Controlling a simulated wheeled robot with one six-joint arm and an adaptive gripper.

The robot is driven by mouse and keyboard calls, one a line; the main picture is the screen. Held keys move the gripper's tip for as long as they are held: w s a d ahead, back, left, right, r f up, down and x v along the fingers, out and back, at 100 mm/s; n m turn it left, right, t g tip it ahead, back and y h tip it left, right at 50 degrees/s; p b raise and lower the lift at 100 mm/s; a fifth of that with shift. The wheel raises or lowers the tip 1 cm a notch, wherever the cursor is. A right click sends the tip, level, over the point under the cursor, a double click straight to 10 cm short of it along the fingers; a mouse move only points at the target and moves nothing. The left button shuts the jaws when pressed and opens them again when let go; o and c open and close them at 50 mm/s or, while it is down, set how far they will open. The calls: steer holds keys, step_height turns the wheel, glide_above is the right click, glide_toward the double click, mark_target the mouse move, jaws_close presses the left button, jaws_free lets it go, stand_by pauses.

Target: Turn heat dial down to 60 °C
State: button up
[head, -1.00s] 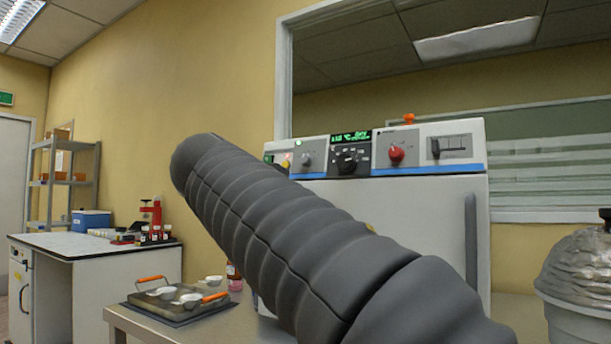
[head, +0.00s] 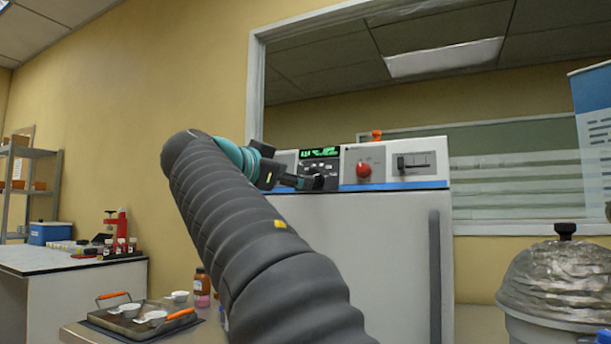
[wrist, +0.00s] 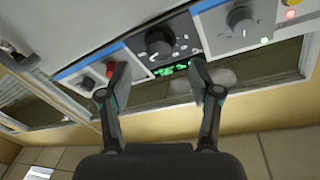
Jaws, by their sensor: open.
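The heat dial, a black knob (wrist: 159,42) on a dark panel, sits on the front of the white oven-like unit (head: 350,245). In the wrist view the knob lies ahead of and between the two fingers, with no contact visible. A green-lit display (wrist: 172,69) sits beside it; its digits are too blurred to read, and it also shows in the head view (head: 318,153). My gripper (wrist: 158,82) is open and empty, with fingers spread. In the head view my gripper (head: 300,182) is at the panel by the black knob, partly covering it.
A red knob (head: 364,170) and a slider panel (head: 413,162) are right of the dial. A tray (head: 122,331) with white cups stands at lower left. A foil-covered vessel (head: 562,275) stands at right.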

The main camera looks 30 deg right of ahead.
steer(key=shift+p+x, duration=0.35)
steer(key=shift+x, duration=2.3)
steer(key=c, duration=1.1)
